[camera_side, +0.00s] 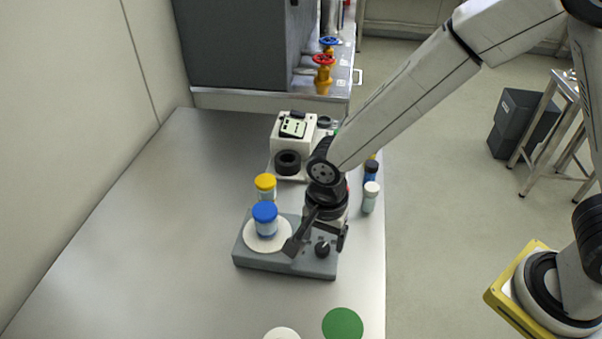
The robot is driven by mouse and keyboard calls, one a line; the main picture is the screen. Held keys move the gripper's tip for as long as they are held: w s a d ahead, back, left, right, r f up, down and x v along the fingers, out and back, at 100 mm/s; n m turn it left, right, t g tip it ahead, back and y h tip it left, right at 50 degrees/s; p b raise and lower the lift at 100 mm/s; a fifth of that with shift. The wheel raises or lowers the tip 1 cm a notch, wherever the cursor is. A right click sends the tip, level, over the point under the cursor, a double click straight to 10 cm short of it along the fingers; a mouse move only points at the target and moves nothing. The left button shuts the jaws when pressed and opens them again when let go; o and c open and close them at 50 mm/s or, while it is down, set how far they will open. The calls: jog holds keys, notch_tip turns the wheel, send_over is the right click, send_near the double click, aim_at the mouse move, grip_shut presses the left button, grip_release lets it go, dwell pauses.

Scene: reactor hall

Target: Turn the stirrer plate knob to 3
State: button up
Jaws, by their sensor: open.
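The stirrer plate (285,264) is a grey box on the bench with a round white top (252,241) at its left. Its black knob (322,249) is on the right part of the box; the scale marks are too small to read. A jar with a blue lid (265,213) stands on the white top. My gripper (318,246) points down over the right side of the plate, its fingers apart on either side of the knob as seen here. It is open; whether a finger touches the knob cannot be told.
A yellow-lidded jar (265,184) stands behind the plate. A white instrument (291,131) is further back. Several small bottles, one white-capped (370,197), stand right of my gripper near the bench edge. A green disc (343,324) and a white disc (281,334) lie in front. The bench's left side is clear.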

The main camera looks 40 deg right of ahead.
aim_at(327, 243)
jog(key=shift+r, duration=2.8)
jog(key=shift+d, duration=0.1)
jog(key=shift+w+d+n, duration=0.1)
jog(key=shift+d+n, duration=0.2)
jog(key=shift+d, duration=0.2)
jog(key=s+d+n+t, duration=0.2)
jog(key=s+d+n, duration=0.2)
jog(key=d+n, duration=0.7)
jog(key=d, duration=0.7)
jog(key=shift+s+d+f+n+t, duration=0.2)
jog(key=shift+d+f+n+t, duration=0.05)
jog(key=shift+d+n+t, duration=0.1)
